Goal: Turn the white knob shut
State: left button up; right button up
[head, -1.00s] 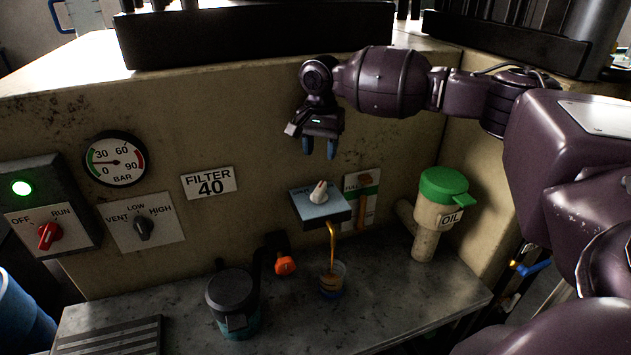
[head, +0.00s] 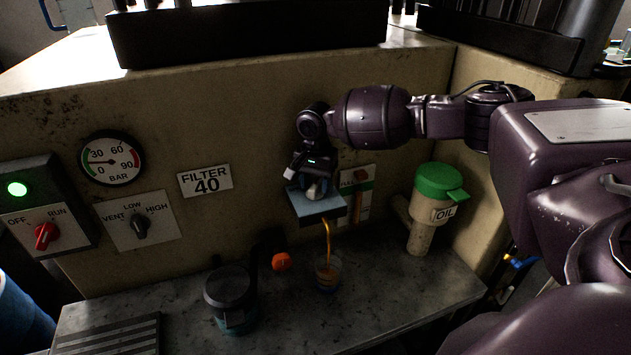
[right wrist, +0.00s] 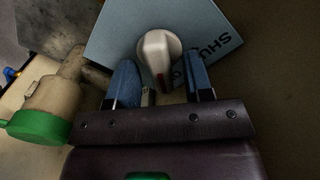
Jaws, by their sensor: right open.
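The white knob (right wrist: 157,52) sits on a pale blue plate (right wrist: 108,38) with dark lettering, partly covered, that begins "SHU". A dark red mark shows on the knob's near side. In the head view the plate (head: 322,206) tops a small wall box, and my gripper mostly hides the knob. My right gripper (head: 313,188) is open above the plate. In the right wrist view its two blue fingers (right wrist: 163,72) stand apart on either side of the knob's near end, with gaps visible. Amber liquid (head: 327,238) runs from below the box into a clear cup (head: 327,274). My left gripper is out of view.
A green-lidded oil container (head: 436,205) stands right of the box. An orange knob (head: 281,262) and a dark-lidded jar (head: 230,296) are to the left. A red switch (head: 46,236), grey selector (head: 140,226) and gauge (head: 111,160) are farther left. The shelf front is fairly clear.

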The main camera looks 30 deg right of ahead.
grip_shut()
